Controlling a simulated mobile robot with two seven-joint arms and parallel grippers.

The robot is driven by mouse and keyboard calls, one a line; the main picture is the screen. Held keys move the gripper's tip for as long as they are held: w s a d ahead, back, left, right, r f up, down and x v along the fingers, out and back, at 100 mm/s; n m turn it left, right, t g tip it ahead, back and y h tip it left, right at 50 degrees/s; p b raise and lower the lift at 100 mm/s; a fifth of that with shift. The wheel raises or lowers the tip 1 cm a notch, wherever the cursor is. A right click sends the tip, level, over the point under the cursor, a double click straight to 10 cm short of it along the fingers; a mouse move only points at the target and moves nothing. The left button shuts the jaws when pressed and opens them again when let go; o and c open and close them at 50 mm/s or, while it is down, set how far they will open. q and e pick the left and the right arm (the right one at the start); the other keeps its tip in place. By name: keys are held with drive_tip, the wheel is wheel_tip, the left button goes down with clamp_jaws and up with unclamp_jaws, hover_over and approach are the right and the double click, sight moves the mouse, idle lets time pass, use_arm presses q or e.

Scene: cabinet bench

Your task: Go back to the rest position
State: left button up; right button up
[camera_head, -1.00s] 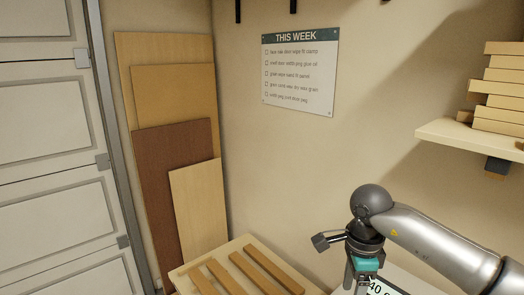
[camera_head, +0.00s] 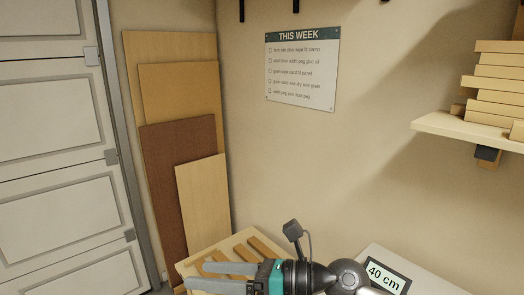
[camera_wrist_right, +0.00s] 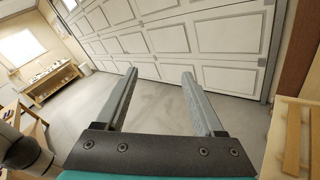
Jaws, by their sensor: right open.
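My right gripper (camera_head: 222,277) is low in the head view, its two grey fingers pointing left over the edge of a wooden slatted tray. In the right wrist view my right gripper (camera_wrist_right: 160,82) is open, with the two fingers well apart and nothing between them. Bare floor and a panelled door lie beyond the fingertips there. My left gripper does not show in either view.
The slatted tray (camera_head: 246,236) is below and behind my right gripper; its slats also show in the right wrist view (camera_wrist_right: 291,140). A "40 cm" sign (camera_head: 387,277) stands to the right. Boards (camera_head: 203,205) lean on the wall. A shelf (camera_head: 465,130) holds stacked planks.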

drive_tip(key=w+d+r+m+t+h, duration=0.25)
drive_tip(key=d+m+t, duration=0.25)
drive_tip(key=m+t, duration=0.45)
drive_tip(key=w+d+r+m+t+h, duration=0.2)
drive_tip(key=w+d+r+m+t, duration=0.3)
drive_tip(key=m, duration=0.8)
drive_tip(key=s+d+f+m+g+h, duration=0.2)
drive_tip(key=s+d+f+m+h, duration=0.1)
drive_tip(key=d+f+m+h, duration=0.4)
drive_tip(key=s+d+f+m+g+h, duration=0.1)
drive_tip(key=s+d+f+m+h, duration=0.2)
drive_tip(key=d+f+m+h, duration=0.5)
drive_tip(key=s+f+m+g+y, duration=0.2)
drive_tip(key=s+f+m+g, duration=0.3)
drive_tip(key=s+f, duration=0.4)
drive_tip(key=s+f+m+g+y, duration=0.1)
drive_tip(key=s+f+m+g, duration=0.2)
drive_tip(key=s+f+g, duration=0.65)
drive_tip(key=s+f+t+b, duration=0.3)
drive_tip(key=f+b, duration=0.5)
drive_tip(key=f, duration=1.8)
drive_tip(key=s+d+f+g+b, duration=0.2)
drive_tip(key=s+f+b, duration=0.4)
drive_tip(key=s+f, duration=1)
wheel_tip(320, 180, down, 4)
drive_tip(key=shift+s+f+n, duration=0.15)
drive_tip(key=shift+s+n, duration=0.2)
